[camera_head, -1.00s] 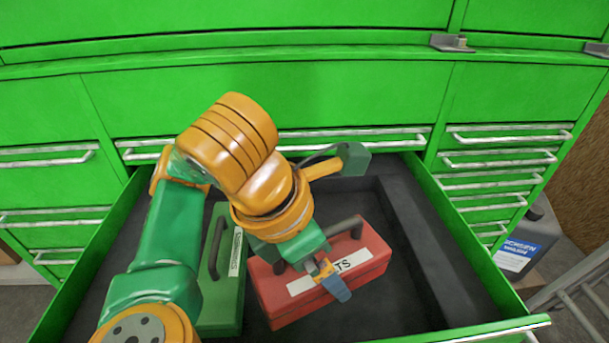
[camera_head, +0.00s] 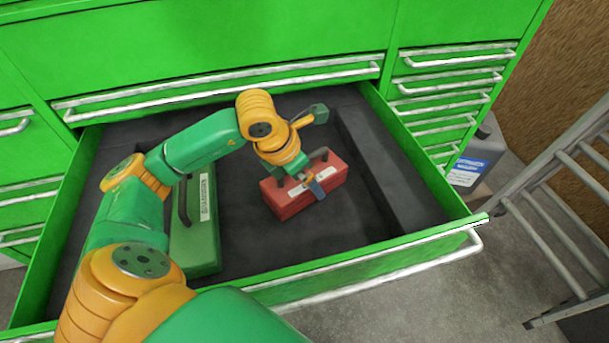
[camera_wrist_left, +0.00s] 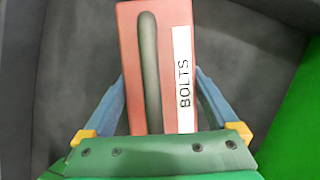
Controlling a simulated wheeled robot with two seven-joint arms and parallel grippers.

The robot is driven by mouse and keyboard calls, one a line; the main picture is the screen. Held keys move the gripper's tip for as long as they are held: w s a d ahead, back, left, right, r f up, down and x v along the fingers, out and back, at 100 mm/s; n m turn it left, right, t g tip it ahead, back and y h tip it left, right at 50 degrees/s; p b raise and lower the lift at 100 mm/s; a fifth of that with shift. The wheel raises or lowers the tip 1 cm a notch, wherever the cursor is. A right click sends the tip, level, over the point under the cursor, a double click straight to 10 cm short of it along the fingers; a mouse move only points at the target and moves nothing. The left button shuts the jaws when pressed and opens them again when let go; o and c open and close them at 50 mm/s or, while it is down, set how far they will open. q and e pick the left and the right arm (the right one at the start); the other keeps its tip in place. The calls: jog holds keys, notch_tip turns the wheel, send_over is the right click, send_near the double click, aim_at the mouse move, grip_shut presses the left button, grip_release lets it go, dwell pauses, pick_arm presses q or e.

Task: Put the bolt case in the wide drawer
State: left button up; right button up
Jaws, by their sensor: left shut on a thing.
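The red bolt case (camera_head: 287,207) is inside the open wide drawer (camera_head: 372,248), right of its middle. I cannot tell whether its underside touches the drawer floor. My right gripper is not in view.
A green case (camera_head: 198,245) with a dark handle lies in the drawer's left part, apart from the red case. A raised dark ledge (camera_head: 385,180) runs along the right side. Bare drawer floor shows in front of the red case. A ladder (camera_head: 565,215) stands outside right.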

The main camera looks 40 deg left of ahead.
pick_arm(q)
jog(key=shift+f, duration=0.15)
jog(key=o, duration=1.5)
jog(key=shift+s+r, duration=0.1)
jog(key=shift+r, duration=0.4)
jog(key=p+v, duration=0.1)
jog(key=v, duration=1)
jog(key=shift+s+r+p, duration=0.2)
jog(key=shift+p, duration=0.1)
